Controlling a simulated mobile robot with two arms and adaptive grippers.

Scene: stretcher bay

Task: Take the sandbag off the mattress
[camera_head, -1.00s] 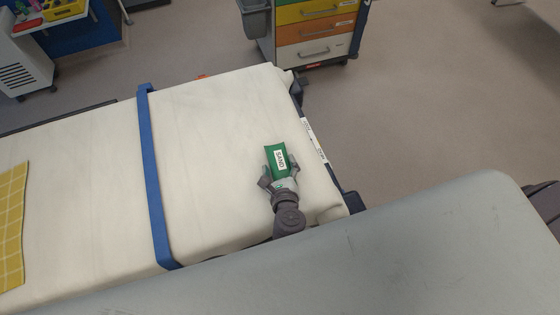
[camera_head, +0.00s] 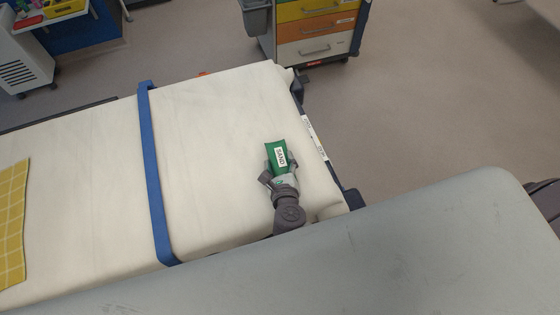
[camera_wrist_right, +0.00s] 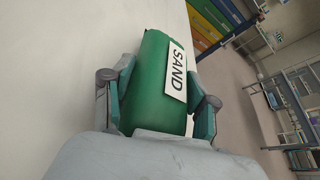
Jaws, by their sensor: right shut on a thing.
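The green sandbag (camera_head: 277,154) with a white SAND label is near the right end of the white mattress (camera_head: 215,130). My right gripper (camera_head: 278,172) is shut on the sandbag from its near side. In the right wrist view the sandbag (camera_wrist_right: 152,90) sits between the two fingers of my right gripper (camera_wrist_right: 160,105), one on each side. I cannot tell whether the sandbag touches the mattress or hangs just above it. My left gripper is not in view.
A blue strap (camera_head: 152,170) crosses the mattress. A yellow checked cloth (camera_head: 12,220) lies at the left. A drawer cart (camera_head: 315,30) stands beyond the stretcher, with open floor (camera_head: 430,90) to the right. A large grey surface (camera_head: 400,250) fills the near side.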

